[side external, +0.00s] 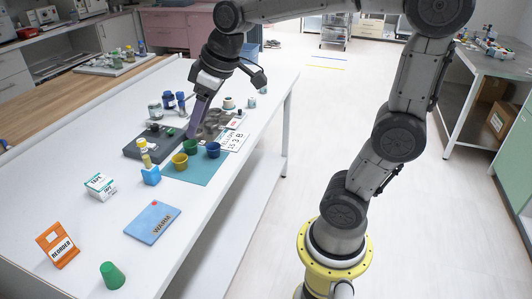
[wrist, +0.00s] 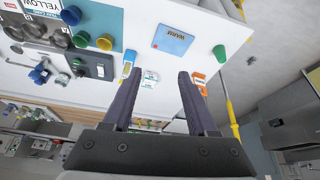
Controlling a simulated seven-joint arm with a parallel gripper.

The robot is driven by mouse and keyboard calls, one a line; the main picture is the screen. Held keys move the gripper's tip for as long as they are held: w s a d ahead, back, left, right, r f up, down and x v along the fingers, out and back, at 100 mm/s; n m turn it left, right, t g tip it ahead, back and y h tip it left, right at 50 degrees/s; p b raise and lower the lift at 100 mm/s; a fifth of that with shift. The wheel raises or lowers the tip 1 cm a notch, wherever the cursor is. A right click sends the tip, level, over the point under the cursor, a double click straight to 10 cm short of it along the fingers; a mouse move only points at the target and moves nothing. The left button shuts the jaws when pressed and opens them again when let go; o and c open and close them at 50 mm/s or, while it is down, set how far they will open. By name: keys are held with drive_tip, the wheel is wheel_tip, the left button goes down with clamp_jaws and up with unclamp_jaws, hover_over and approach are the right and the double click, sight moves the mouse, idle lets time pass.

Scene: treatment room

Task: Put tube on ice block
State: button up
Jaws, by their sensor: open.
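A small yellow-capped tube (side external: 146,160) stands upright at a small blue block (side external: 151,178); whether it sits in the block or behind it I cannot tell. The blue block also shows in the wrist view (wrist: 130,56), left of my fingers. No block is clearly marked as ice. A flat blue pad (side external: 147,216) reads WARM and has a red dot; it shows in the wrist view too (wrist: 177,36). My gripper (side external: 192,134) is low near the dark tray and cups. In the wrist view my gripper (wrist: 155,76) has its fingers wide apart with nothing between them.
A dark tray (side external: 133,150) and a teal mat (side external: 208,172) with yellow, green and blue cups lie around my gripper. Bottles stand behind.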

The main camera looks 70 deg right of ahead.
drive_tip(key=s+a+f+m, duration=0.1)
drive_tip(key=s+f, duration=0.1)
drive_tip(key=s, duration=0.5)
drive_tip(key=s+f+m, duration=0.1)
drive_tip(key=s+f, duration=0.1)
drive_tip(key=s, duration=0.6)
drive_tip(key=shift+s+a+f+t+h, duration=0.2)
drive_tip(key=shift+s+a+t+h, duration=0.1)
drive_tip(key=shift+a+t, duration=0.1)
